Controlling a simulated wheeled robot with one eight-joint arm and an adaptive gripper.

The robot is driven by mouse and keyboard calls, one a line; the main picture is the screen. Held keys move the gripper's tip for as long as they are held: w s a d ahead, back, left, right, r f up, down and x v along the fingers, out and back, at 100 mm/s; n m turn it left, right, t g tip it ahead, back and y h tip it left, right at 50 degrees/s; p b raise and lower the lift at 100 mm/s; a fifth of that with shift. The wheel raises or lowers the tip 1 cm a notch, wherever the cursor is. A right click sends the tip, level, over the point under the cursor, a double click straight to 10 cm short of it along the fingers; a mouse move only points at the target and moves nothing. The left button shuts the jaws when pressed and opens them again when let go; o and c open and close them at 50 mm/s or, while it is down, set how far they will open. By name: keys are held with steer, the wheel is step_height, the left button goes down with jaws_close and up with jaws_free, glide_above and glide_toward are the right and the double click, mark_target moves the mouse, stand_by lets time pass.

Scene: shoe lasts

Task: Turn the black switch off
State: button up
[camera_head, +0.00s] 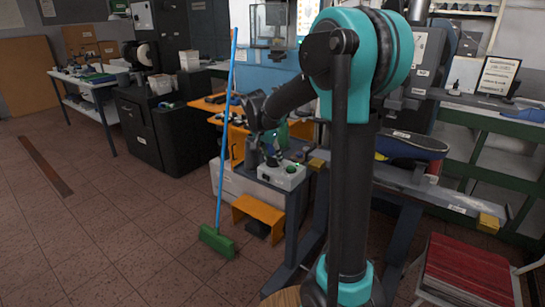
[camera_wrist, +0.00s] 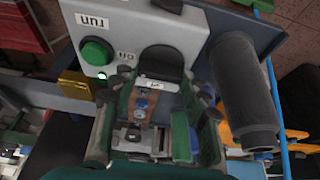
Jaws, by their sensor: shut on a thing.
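The grey control box (camera_head: 282,177) stands on the end of the dark bench in the head view. In the wrist view the box (camera_wrist: 88,22) carries an upside-down "run" label, a green button (camera_wrist: 96,51) and a small lit green lamp (camera_wrist: 101,75). A black rounded piece, which looks like the black switch (camera_wrist: 160,62), sits between my fingers beside an "on" mark. My gripper (camera_wrist: 163,88) is at the box and shut on this piece. In the head view my gripper (camera_head: 268,152) is dark and small above the box; its grip is hidden there.
A dark cylinder (camera_wrist: 245,90) stands close to the right of my gripper in the wrist view. A green broom (camera_head: 217,241) leans left of the bench. A shoe last (camera_head: 411,145) is on the right bench.

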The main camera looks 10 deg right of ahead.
steer(key=shift+c, duration=1.1)
steer(key=shift+n, duration=0.3)
steer(key=n, duration=0.2)
steer(key=n+t+y, duration=0.1)
steer(key=n, duration=0.1)
steer(key=shift+s+d+y, duration=0.1)
steer(key=shift+d+y, duration=0.05)
steer(key=shift+y, duration=0.15)
steer(key=n+y, duration=0.1)
steer(key=n, duration=0.3)
steer(key=shift+d, duration=0.1)
steer(key=n+y, duration=0.1)
steer(key=n, duration=0.1)
steer(key=n+y, duration=0.1)
steer(key=n, duration=0.2)
steer(key=shift+d+y, duration=0.15)
steer(key=shift+y, duration=0.15)
steer(key=shift+n+g+y, duration=0.4)
steer(key=shift+n+y, duration=0.2)
steer(key=shift+n, duration=1.5)
